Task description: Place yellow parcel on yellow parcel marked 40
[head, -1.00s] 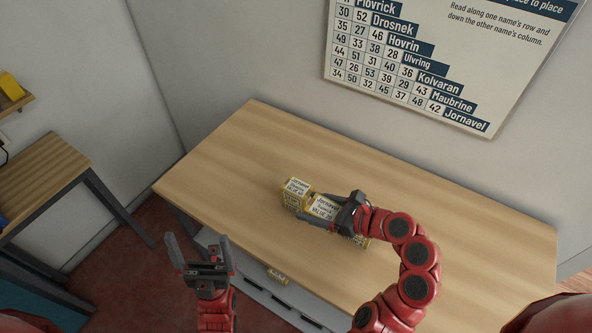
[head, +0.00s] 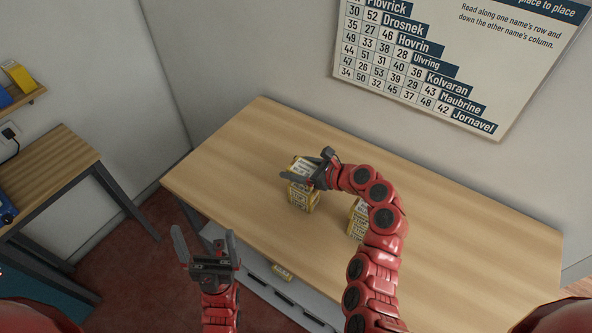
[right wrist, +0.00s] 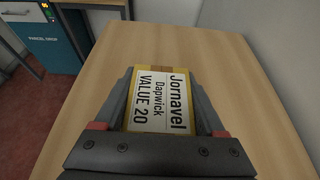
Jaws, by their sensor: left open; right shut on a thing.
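My right gripper (head: 300,181) is shut on a yellow parcel (head: 304,164) above the left part of the table. In the right wrist view the held parcel (right wrist: 154,98) has a white label reading "Jornavel Dapwick VALUE 20". A second yellow parcel (head: 302,199) stands directly below it on the table; I cannot read a 40 on it, nor tell whether the two touch. Another yellow parcel (head: 356,219) stands to the right, partly hidden by my right arm. My left gripper (head: 205,250) is open and empty in front of the table.
The wooden table (head: 450,235) is clear to the right and at the back. A wall chart (head: 440,65) of names and numbers hangs behind it. A side desk (head: 45,175) and shelf stand at left.

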